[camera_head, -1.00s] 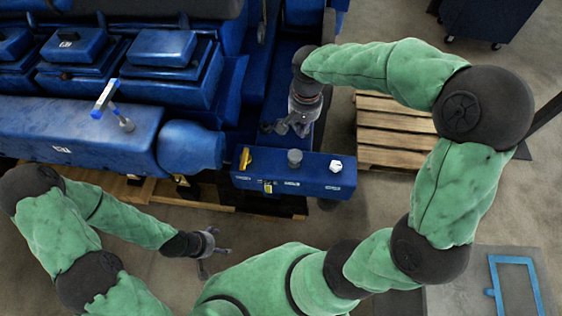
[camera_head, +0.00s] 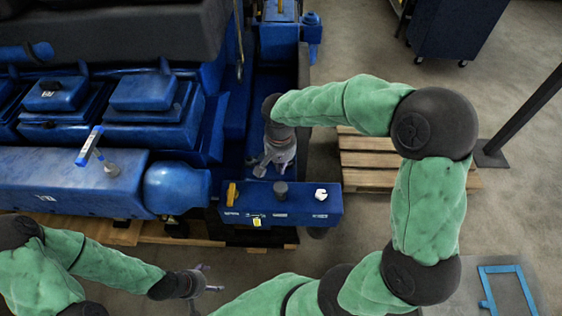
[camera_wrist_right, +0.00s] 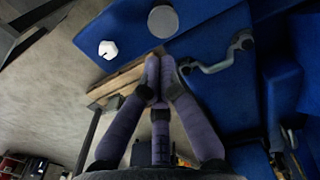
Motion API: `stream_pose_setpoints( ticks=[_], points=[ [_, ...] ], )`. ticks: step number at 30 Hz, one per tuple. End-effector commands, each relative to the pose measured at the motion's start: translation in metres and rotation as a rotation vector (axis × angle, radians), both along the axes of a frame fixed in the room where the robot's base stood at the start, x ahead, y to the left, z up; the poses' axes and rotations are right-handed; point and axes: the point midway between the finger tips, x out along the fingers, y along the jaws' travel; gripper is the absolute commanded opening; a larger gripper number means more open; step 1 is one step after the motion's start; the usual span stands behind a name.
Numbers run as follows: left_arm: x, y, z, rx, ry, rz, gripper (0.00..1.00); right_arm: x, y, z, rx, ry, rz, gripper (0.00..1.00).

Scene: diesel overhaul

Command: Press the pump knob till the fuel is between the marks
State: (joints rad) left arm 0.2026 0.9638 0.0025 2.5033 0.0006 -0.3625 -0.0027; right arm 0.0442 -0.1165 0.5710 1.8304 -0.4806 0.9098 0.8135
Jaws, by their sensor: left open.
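A blue box (camera_head: 300,208) stands at the end of the blue engine. On its top are a round grey knob (camera_head: 281,187), a yellow lever and a white hex cap. In the right wrist view the knob (camera_wrist_right: 163,21) shows at the top, beyond my fingertips and apart from them. My right gripper (camera_head: 270,166) is just behind the knob; in its wrist view its fingers (camera_wrist_right: 160,62) come together with nothing between them. My left gripper (camera_head: 204,277) is open and empty, in front of the box to the left. Fuel and marks are too small to make out.
The yellow lever (camera_head: 232,194) and white hex cap (camera_head: 321,194) flank the knob. A yellow tag (camera_head: 257,221) is on the box's front. A bent grey handle (camera_wrist_right: 215,60) is right of my right fingers. A wooden pallet (camera_head: 367,165) lies right of the box.

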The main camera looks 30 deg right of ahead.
Motion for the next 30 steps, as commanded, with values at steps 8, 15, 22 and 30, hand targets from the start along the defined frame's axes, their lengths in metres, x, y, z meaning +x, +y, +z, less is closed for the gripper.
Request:
stream_pose_setpoints(
  ticks=[8, 15, 22, 30],
  points=[
    [0.000, 0.000, -0.001, 0.000, 0.000, 0.000, 0.83, -0.002, -0.001, -0.053, 0.000, 0.004, 0.000, 0.00],
    [0.000, 0.000, 0.000, 0.000, 0.000, 0.000, 0.83, -0.001, -0.002, -0.084, 0.001, 0.000, -0.001, 0.00],
    [0.000, 0.000, 0.000, 0.000, 0.000, 0.000, 0.83, -0.001, -0.002, -0.093, 0.001, -0.001, 0.000, 0.00],
    [0.000, 0.000, 0.000, 0.000, 0.000, 0.000, 0.83, -0.001, -0.002, -0.093, 0.000, -0.001, 0.000, 0.00]
  ],
)
